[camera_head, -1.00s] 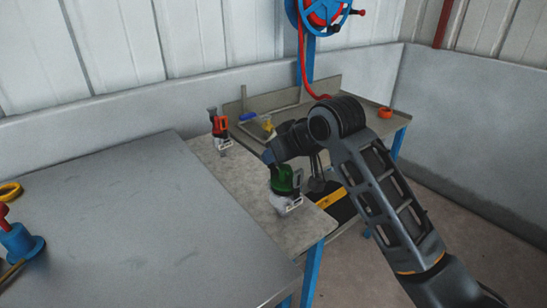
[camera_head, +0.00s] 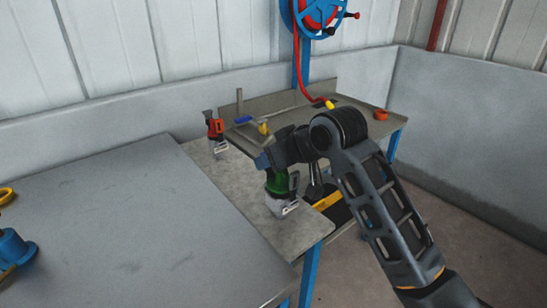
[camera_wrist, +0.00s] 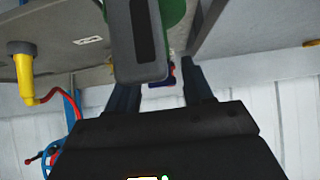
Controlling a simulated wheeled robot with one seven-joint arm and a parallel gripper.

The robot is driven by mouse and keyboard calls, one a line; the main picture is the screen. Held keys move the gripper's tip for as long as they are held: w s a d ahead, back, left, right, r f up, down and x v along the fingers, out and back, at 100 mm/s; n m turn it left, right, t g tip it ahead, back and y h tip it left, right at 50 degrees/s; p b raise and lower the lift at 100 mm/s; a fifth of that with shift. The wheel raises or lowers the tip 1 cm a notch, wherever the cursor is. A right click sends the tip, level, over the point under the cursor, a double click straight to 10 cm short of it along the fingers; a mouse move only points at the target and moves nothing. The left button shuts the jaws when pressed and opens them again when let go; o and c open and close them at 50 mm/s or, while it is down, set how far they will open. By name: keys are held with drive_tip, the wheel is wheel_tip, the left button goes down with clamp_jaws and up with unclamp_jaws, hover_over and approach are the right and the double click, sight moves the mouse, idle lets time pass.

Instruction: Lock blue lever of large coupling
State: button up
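A blue lever-like bar (camera_head: 243,121) shows on the back bench beside a small yellow fitting (camera_head: 263,128); which part is the large coupling I cannot tell. A green-topped device (camera_head: 280,182) with a pale base stands on the narrow grey bench. My gripper (camera_head: 262,160) is just above and beside it, its fingers barely visible there. In the wrist view my gripper's two dark fingers (camera_wrist: 158,80) are apart. A grey handle-like part (camera_wrist: 135,40) and the green body (camera_wrist: 175,14) are close in front and partly cover the finger area. No blue lever shows clearly in that view.
A red device (camera_head: 215,128) stands farther back on the narrow bench. A red hose (camera_head: 303,75) hangs from a blue reel (camera_head: 320,15); a yellow hose end (camera_wrist: 22,65) shows in the wrist view. An orange ring (camera_head: 381,114) lies on the back bench. The large grey table (camera_head: 120,215) is mostly clear.

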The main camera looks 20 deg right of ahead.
drive_tip(key=shift+v, duration=3.9)
